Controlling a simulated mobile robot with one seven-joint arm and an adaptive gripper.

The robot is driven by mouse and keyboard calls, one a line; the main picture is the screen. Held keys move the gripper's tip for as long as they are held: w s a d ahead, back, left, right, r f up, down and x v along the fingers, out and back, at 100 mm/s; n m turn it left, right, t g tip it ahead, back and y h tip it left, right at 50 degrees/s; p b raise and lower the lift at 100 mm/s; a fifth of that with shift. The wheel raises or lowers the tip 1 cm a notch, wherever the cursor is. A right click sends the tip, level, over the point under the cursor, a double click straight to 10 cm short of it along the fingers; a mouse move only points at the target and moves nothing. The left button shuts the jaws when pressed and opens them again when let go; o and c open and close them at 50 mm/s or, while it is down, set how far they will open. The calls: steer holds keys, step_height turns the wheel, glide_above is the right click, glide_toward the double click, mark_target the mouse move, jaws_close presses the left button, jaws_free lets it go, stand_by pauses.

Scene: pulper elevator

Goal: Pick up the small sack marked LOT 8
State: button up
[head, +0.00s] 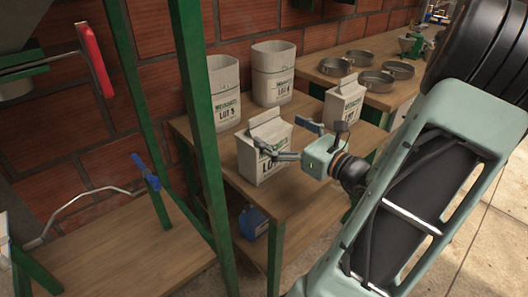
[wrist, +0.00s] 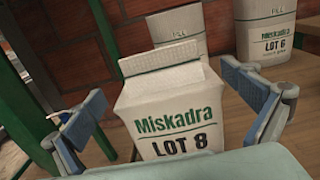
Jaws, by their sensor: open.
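The small sack marked LOT 8 (wrist: 172,112) is pale with green lettering reading Miskadra and a folded flat top. It stands upright on a wooden table. In the head view the sack (head: 262,160) is near the table's front left, partly covered by a finger. My gripper (wrist: 175,112) is open, with one blue-grey finger on each side of the sack in the wrist view. A gap shows between the sack and the fingers there. In the head view my gripper (head: 290,140) is at the sack's right side. The sack's lower part is hidden in the wrist view.
Two larger open sacks (head: 223,95) (head: 273,72) stand behind, against the brick wall. Another small sack (head: 344,104) stands to the right. A green post (head: 203,150) rises left of the table (head: 305,165). Round metal pans (head: 377,80) sit on a farther table.

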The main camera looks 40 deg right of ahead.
mark_target(266, 121)
steer(key=w, duration=0.2)
steer(key=w+b, duration=0.1)
steer(key=w, duration=0.2)
steer(key=shift+w+a+r+b, duration=0.15)
steer(key=shift+w+a+b, duration=0.15)
steer(key=shift+b, duration=0.1)
steer(key=c, duration=2)
steer(key=shift+d+r, duration=0.1)
steer(key=shift+c, duration=0.9)
